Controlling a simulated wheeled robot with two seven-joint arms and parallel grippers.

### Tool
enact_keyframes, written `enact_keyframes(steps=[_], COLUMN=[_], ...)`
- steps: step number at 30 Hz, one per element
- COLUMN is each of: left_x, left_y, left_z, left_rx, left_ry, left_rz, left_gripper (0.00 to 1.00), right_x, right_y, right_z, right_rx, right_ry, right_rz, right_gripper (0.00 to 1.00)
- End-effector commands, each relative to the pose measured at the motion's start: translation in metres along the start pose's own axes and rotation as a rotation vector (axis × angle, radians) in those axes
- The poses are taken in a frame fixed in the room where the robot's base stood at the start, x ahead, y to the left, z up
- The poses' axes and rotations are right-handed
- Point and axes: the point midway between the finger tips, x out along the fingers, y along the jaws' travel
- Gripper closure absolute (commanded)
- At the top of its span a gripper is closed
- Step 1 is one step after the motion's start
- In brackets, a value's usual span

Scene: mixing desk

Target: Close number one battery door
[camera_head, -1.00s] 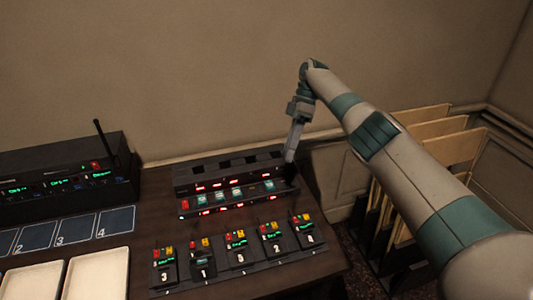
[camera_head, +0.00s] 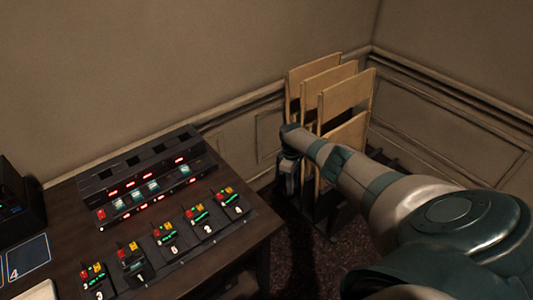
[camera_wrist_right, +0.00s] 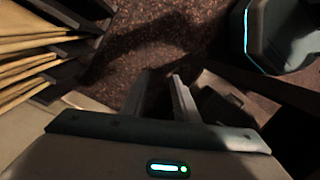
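The number one pack (camera_head: 132,262) stands second from the left in the front row of small packs on the desk. It has red and yellow parts on top. Its front looks dark, with no green display like its neighbours; how its battery door stands is too small to tell. My right gripper (camera_head: 289,189) hangs beyond the desk's right edge, well away from the packs, pointing down. In the right wrist view its two fingers (camera_wrist_right: 162,78) are apart with nothing between them and the floor below. My left gripper is out of view.
Several other numbered packs (camera_head: 208,218) stand in the same row. A black rack unit (camera_head: 150,180) with red displays sits behind them. Upright wooden boards (camera_head: 345,95) in a dark rack stand right beside my right gripper. A dark box (camera_head: 18,205) is at far left.

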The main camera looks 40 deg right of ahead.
Motion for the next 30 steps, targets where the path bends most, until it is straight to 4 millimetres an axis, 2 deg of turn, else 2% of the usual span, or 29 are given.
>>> enact_keyframes(steps=[1, 3, 9, 15, 20, 24, 26, 29, 30], left_x=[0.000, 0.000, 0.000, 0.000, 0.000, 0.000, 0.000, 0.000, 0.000], left_y=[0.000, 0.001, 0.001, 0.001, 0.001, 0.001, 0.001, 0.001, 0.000], left_z=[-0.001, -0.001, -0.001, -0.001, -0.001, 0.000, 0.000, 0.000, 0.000], left_rx=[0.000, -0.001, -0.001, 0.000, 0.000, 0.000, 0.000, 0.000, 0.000], left_ry=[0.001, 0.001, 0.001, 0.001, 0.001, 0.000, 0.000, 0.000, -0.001], left_rz=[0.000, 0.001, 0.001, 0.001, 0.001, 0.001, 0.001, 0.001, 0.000], left_gripper=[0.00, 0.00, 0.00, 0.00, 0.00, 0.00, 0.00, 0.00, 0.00], right_x=[0.033, 0.069, 0.158, 0.224, 0.261, 0.289, 0.302, 0.331, 0.345], right_y=[0.003, 0.009, 0.019, 0.017, 0.003, -0.025, -0.042, -0.091, -0.117], right_z=[0.024, 0.052, 0.143, 0.242, 0.315, 0.363, 0.379, 0.399, 0.401], right_rx=[0.033, 0.074, 0.153, 0.179, 0.165, 0.144, 0.135, 0.124, 0.126], right_ry=[-0.020, -0.035, -0.062, -0.057, -0.034, -0.001, 0.016, 0.051, 0.069], right_rz=[0.036, 0.096, 0.264, 0.410, 0.490, 0.516, 0.514, 0.484, 0.462], right_gripper=[0.73, 0.73, 0.73, 0.73, 0.73, 0.73, 0.73, 0.73, 0.73])
